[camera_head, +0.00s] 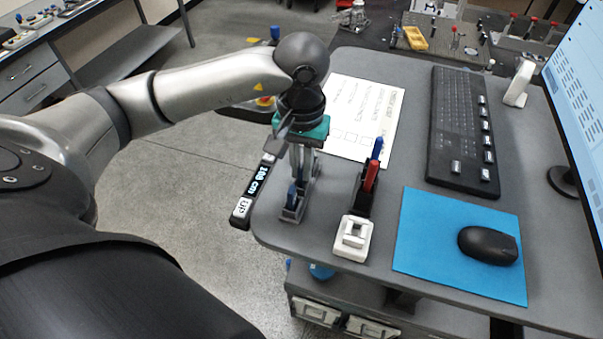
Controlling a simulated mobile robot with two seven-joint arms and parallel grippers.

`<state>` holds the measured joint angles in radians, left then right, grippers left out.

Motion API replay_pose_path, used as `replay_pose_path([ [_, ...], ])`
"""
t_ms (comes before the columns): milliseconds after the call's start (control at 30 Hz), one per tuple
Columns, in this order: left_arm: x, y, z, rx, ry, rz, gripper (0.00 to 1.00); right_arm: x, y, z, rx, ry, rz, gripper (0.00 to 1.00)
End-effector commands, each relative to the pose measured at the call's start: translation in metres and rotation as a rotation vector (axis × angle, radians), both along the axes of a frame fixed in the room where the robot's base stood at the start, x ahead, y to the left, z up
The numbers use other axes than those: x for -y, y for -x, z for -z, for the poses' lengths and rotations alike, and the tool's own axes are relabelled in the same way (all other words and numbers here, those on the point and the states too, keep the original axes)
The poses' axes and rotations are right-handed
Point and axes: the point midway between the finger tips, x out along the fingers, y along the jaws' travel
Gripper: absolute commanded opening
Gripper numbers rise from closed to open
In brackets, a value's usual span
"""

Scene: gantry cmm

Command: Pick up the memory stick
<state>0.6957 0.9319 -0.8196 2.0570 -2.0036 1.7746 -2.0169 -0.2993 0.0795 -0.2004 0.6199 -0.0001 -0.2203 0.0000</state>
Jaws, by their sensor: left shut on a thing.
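My left gripper (293,204) points down over the near left part of the grey desk (318,226), close to its left edge. Its fingers are shut on a small blue piece, which I take to be the memory stick (292,195). The fingers hide most of it. I cannot tell whether it touches the desk or is just above it. My right gripper is not in view.
Right of the gripper stand a black holder with a blue pen (377,148) and a red pen (371,176), and a white block (353,238).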

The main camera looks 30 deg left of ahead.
Motion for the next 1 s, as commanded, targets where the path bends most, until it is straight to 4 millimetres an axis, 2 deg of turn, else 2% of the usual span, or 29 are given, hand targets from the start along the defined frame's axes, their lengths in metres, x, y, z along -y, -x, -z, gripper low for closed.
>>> replay_pose_path([
  [333, 0.0, -0.001, -0.003, 0.001, 0.001, 0.0, 0.0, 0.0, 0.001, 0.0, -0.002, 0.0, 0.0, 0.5],
  [533, 0.0, -0.001, -0.021, 0.004, 0.0, -0.001, 0.0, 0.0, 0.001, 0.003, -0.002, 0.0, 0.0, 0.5],
  [667, 0.0, -0.002, -0.045, 0.007, 0.0, -0.001, 0.0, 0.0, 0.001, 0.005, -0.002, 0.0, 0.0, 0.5],
  [833, 0.0, -0.002, -0.091, 0.01, 0.001, 0.001, 0.0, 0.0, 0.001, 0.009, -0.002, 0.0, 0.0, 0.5],
  [1000, -0.001, -0.001, -0.132, 0.008, -0.002, -0.001, 0.0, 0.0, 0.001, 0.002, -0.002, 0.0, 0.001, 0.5],
])
